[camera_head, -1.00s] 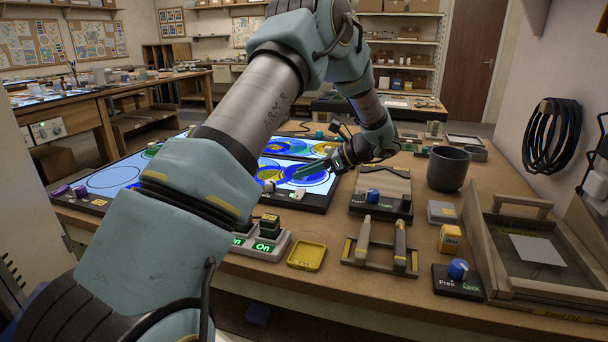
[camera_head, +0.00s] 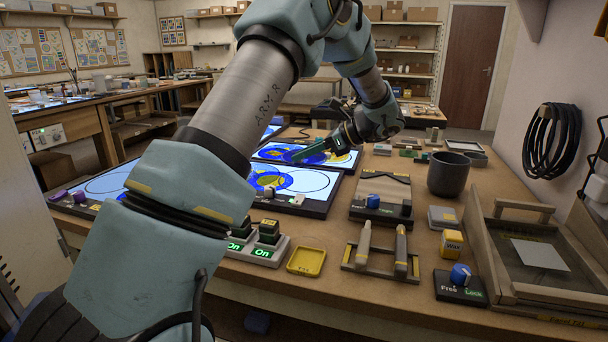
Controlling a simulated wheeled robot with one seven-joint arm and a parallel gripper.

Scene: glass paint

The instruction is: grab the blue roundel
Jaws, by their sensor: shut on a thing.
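My gripper (camera_head: 312,151) is at the far middle of the workbench, above the light panels, with a slim teal part pointing left. It is shut on what looks like the blue roundel (camera_head: 287,156), a flat disc seen nearly edge-on at the teal part. The disc overlaps the far panel's blue and yellow glass in the picture, so its exact edge and height are hard to tell. The front light panel (camera_head: 319,205) holds a blue and yellow roundel (camera_head: 270,178) at its middle. The circle outline to its right is bare and lit.
A dark cup (camera_head: 449,171) stands right of the panels. Nearer are a block with a blue knob (camera_head: 373,201), a tool rack (camera_head: 381,262), a yellow tray (camera_head: 306,260) and lit On switches (camera_head: 262,240). A wooden frame (camera_head: 540,250) fills the right end. My arm hides the left panels partly.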

